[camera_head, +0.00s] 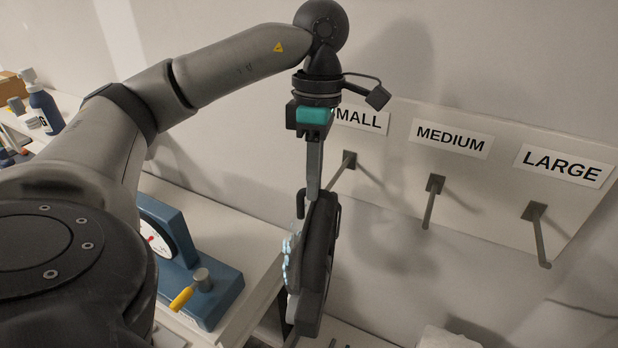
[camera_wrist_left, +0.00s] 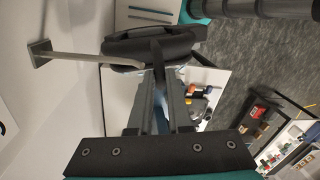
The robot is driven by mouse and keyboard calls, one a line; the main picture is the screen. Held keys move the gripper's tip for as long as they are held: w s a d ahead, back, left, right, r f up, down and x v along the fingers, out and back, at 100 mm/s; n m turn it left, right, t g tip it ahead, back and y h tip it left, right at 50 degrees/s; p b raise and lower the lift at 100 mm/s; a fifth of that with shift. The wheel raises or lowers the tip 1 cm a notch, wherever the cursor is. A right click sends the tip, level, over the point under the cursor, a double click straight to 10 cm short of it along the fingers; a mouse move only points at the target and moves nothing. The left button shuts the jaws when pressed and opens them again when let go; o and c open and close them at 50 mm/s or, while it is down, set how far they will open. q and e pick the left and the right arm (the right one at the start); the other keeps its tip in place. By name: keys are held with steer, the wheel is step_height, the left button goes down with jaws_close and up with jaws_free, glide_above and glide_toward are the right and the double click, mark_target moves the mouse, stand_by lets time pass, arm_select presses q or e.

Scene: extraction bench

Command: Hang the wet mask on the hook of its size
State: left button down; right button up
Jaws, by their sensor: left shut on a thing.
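My left gripper (camera_head: 314,190) points down and is shut on the top of a black mask (camera_head: 318,258). The mask hangs upright, with pale blue droplets along its left side. In the left wrist view the mask (camera_wrist_left: 150,45) lies across the fingertips (camera_wrist_left: 157,62). The hook under the partly hidden SMALL label (camera_head: 362,118) is just beside the mask; its rod (camera_head: 342,172) runs toward the gripper. A hook rod (camera_wrist_left: 85,59) also reaches the mask in the left wrist view; I cannot tell whether they touch. The MEDIUM hook (camera_head: 430,205) and LARGE hook (camera_head: 539,235) are empty.
The hooks stick out from a pale wall board (camera_head: 480,190). A blue device with a dial (camera_head: 170,250) and a yellow-handled lever stands on the bench at left. A blue bottle (camera_head: 46,108) stands farther left. A white object (camera_head: 445,338) shows at the bottom.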

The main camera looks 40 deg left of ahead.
arm_select(q)
steer(key=shift+w+a+f+p, duration=0.1)
steer(key=shift+w+a+p, duration=0.15)
steer(key=shift+w, duration=0.7)
steer(key=shift+w+a+p, duration=0.15)
steer(key=shift+w+a, duration=0.2)
steer(key=shift+w, duration=0.55)
steer(key=shift+w+a+f, duration=0.15)
steer(key=shift+w+f, duration=0.4)
steer(key=shift+f, duration=0.05)
steer(key=c, duration=1)
jaws_free()
steer(key=shift+o, duration=1.2)
steer(key=shift+f, duration=0.1)
step_height(320, 180, up, 15)
steer(key=w+a, duration=0.1)
steer(key=w, duration=0.1)
steer(key=shift+a, duration=0.2)
